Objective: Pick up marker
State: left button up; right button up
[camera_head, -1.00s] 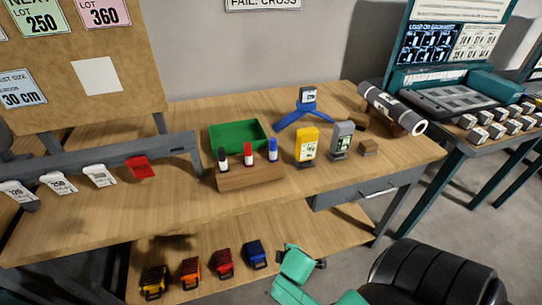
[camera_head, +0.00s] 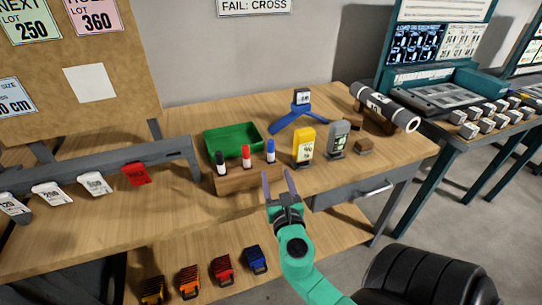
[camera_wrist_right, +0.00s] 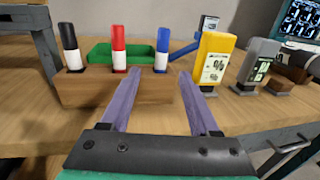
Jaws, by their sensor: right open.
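Three markers stand upright in a wooden block (camera_head: 248,179) on the table: a black marker (camera_head: 221,163), a red marker (camera_head: 246,156) and a blue marker (camera_head: 270,151). In the right wrist view they show as the black marker (camera_wrist_right: 70,47), the red marker (camera_wrist_right: 118,47) and the blue marker (camera_wrist_right: 162,50). My right gripper (camera_head: 278,173) is open and empty, in front of the block's right end. In the right wrist view its fingers (camera_wrist_right: 165,90) point toward the block, below the blue marker. My left gripper is not in view.
A green bin (camera_head: 233,139) sits behind the block. A yellow device (camera_head: 304,146) and a grey device (camera_head: 338,138) stand to the right, near a small wooden block (camera_head: 364,146). A blue stand (camera_head: 298,118) is behind them. Coloured clips (camera_head: 222,271) lie on the lower shelf.

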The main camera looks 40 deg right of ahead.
aim_at(269, 146)
jog(key=p+x, duration=0.1)
jog(key=x, duration=0.5)
jog(key=p+x, duration=0.1)
jog(key=x, duration=0.6)
jog(key=shift+d+r, duration=0.25)
jog(key=shift+w+d+f, duration=0.15)
jog(key=shift+w, duration=0.15)
jog(key=shift+s, duration=0.1)
grip_shut()
